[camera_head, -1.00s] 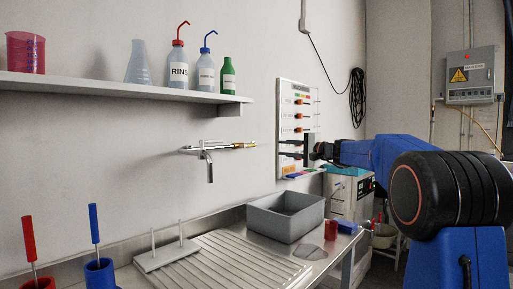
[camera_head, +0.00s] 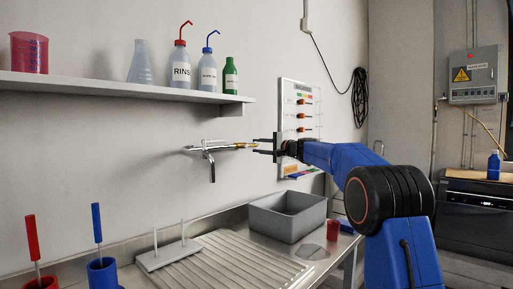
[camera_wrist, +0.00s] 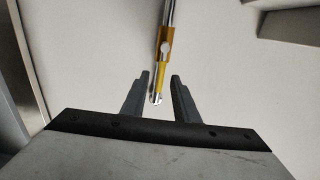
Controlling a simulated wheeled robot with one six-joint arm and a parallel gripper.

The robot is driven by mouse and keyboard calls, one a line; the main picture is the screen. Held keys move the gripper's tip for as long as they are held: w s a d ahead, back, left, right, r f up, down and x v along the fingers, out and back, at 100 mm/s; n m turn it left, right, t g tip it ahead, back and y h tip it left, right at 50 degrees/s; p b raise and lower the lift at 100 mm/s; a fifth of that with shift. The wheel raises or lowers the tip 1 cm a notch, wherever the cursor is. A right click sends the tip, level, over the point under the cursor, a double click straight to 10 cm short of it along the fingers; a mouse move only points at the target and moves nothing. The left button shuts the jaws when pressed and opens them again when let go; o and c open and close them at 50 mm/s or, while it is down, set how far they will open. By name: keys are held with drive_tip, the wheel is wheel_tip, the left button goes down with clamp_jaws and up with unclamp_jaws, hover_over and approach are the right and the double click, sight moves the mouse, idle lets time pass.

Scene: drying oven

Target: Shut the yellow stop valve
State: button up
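The yellow stop valve (camera_head: 243,146) sits on the metal pipe of the wall tap (camera_head: 208,150). In the wrist view it has an orange-yellow body (camera_wrist: 164,42) and a narrow yellow lever (camera_wrist: 161,76) with a silvery end, roughly in line with the pipe. My gripper (camera_head: 258,146) is at the right end of the valve, its fingers pointing left. In the wrist view my gripper (camera_wrist: 160,76) is open, with the lever's end showing between the two fingers and a gap on each side. I cannot tell the exact depth between fingers and lever.
A wall panel (camera_head: 285,120) with orange switches is just behind and right of my gripper. A shelf (camera_head: 130,90) with bottles runs above the tap. Below are a ribbed drainboard (camera_head: 235,262), a grey basin (camera_head: 270,222) and a red cup (camera_head: 333,230).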

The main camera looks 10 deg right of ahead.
drive_tip(key=shift+w+a, duration=0.45)
drive_tip(key=shift+w, duration=0.15)
clamp_jaws()
drive_tip(key=shift+f, duration=0.1)
idle(1.1)
